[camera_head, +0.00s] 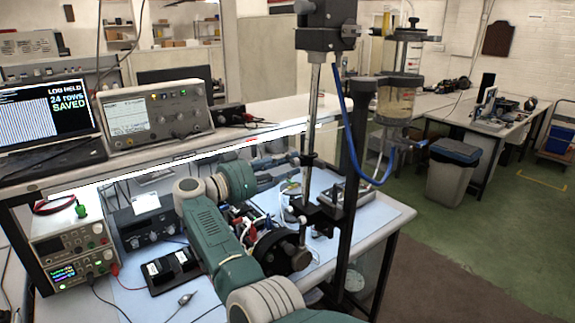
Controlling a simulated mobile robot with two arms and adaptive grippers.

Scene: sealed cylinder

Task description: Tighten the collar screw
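A metal rod (312,125) hangs from a black head unit (327,25) and passes down beside a black post (350,180). A small dark collar (308,160) is on the rod; its screw is too small to make out. My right gripper (297,166) is at the left of the rod, close to the collar. Its finger parts show as upper and lower pieces, but the tips blend into the dark fittings, so I cannot tell whether they touch anything. A clear cylinder (398,103) with liquid is mounted right of the post. My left gripper is out of view.
Below the collar, a black clamp bracket (325,214) crosses the rod. Cables and small parts crowd the blue bench mat (215,285). A shelf (200,150) carries a laptop (45,112) and an instrument (157,110). A blue tube (350,135) loops right of the post.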

